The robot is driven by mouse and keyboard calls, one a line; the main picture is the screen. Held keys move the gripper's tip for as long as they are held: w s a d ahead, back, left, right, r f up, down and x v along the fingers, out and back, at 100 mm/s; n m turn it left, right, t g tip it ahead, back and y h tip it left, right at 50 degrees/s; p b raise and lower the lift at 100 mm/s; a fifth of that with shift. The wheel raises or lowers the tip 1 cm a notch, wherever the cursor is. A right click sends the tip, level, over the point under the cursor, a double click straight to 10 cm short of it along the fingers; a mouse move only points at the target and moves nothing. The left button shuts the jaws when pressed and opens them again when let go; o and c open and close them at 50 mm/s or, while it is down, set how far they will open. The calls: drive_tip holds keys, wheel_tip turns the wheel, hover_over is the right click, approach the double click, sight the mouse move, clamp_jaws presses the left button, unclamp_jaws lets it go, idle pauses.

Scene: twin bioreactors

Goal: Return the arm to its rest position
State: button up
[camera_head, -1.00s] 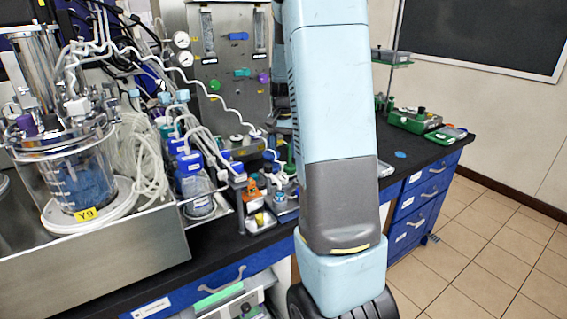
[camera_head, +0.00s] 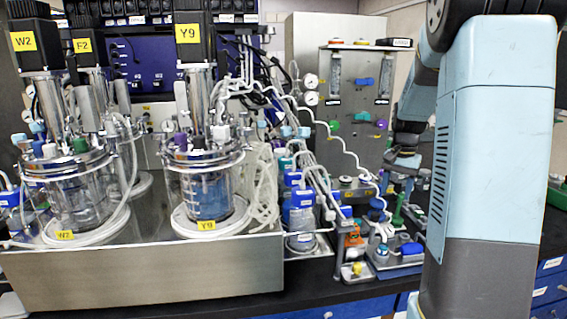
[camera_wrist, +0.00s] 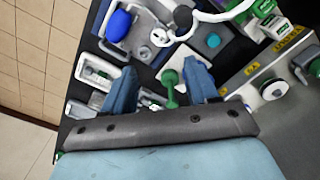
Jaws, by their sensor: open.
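My arm (camera_head: 490,150) stands large at the right of the head view, with pale blue and grey links and a black joint at the top. Part of it reaches back beside the steel gauge panel. In the wrist view my gripper (camera_wrist: 159,84) shows two blue fingers spread apart. Nothing is held between them. A green knobbed stem (camera_wrist: 172,90) shows in the gap, seemingly on the bench beyond the fingers. The fingertips' exact clearance above the bench items cannot be told.
Glass bioreactor Y9 (camera_head: 207,190) and bioreactor W2 (camera_head: 78,195) stand on a steel platform (camera_head: 150,280) at left. Blue-capped bottles (camera_head: 301,215) and small bench items crowd the middle, near my arm. White tubing (camera_head: 262,185) hangs between. Tiled floor (camera_wrist: 30,55) shows in the wrist view.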

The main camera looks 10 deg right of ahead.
drive_tip(key=s+a+r+n+t, duration=0.2)
drive_tip(key=s+a+r+n, duration=0.2)
drive_tip(key=s+a, duration=0.5)
drive_tip(key=s+a+r+n+t, duration=0.3)
drive_tip(key=s+a+r, duration=0.4)
drive_tip(key=s, duration=0.9)
drive_tip(key=a+n, duration=0.1)
drive_tip(key=a, duration=0.2)
drive_tip(key=shift+s+n+t, duration=0.3)
drive_tip(key=shift+s, duration=0.05)
